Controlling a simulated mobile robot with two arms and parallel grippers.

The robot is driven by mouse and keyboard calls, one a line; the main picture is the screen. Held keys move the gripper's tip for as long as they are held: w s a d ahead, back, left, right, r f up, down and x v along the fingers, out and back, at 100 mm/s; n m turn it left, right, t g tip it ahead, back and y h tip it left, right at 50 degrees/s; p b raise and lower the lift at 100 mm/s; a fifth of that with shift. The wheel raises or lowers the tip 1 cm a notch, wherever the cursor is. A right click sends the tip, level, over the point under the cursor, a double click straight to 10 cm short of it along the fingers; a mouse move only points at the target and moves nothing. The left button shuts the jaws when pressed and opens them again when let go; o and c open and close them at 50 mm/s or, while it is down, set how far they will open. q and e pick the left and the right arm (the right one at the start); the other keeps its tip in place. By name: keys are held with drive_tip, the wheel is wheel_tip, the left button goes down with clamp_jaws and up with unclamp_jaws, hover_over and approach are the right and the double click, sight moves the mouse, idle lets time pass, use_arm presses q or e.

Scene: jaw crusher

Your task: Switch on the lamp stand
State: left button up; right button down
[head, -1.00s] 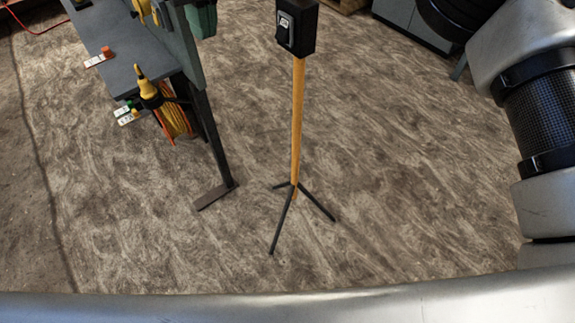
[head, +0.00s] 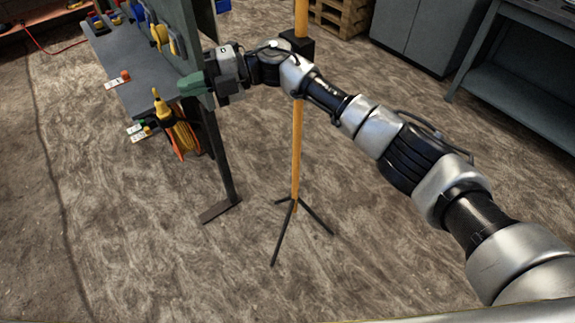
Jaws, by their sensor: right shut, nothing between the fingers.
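The lamp stand's yellow pole (head: 296,150) stands upright on a black tripod foot (head: 293,203). Its black switch box (head: 303,46) sits on the pole near the top of the head view. My right arm crosses in front and covers part of the box, so the rocker switch does not show. The lamp itself is out of the picture. My right gripper (head: 190,86) is shut and empty, left of the pole, at the edge of the dark upright panel. I cannot tell whether it touches the panel. My left gripper is not in view.
A grey bench (head: 130,91) with the dark panel (head: 196,30) stands at left. An orange cable reel (head: 182,138) hangs at its side. A grey cabinet (head: 418,32), a wooden pallet (head: 342,15) and a metal table (head: 520,75) stand behind. The floor around the tripod is clear.

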drive_tip(key=w+d+f+m+t+y+p, duration=0.1)
drive_tip(key=w+d+f+m+t+p, duration=0.2)
drive_tip(key=f+m+t, duration=0.35)
drive_tip(key=w+d+f+m+t+y, duration=0.1)
drive_tip(key=w+d+f+m+t, duration=0.3)
drive_tip(key=d+f+m+t, duration=0.25)
drive_tip(key=s+d+f+m+t+h+p, duration=0.1)
drive_tip(key=d+f+m+h, duration=0.3)
drive_tip(key=f, duration=0.4)
drive_tip(key=s+d+f+m+t+h+p, duration=0.1)
drive_tip(key=s+d+f+m+t+h, duration=0.2)
drive_tip(key=f+m, duration=0.4)
drive_tip(key=shift+d+f+m+h+p, duration=0.35)
drive_tip(key=shift+d+f+h, duration=0.35)
drive_tip(key=shift+f, duration=0.5)
drive_tip(key=shift+s, duration=0.1)
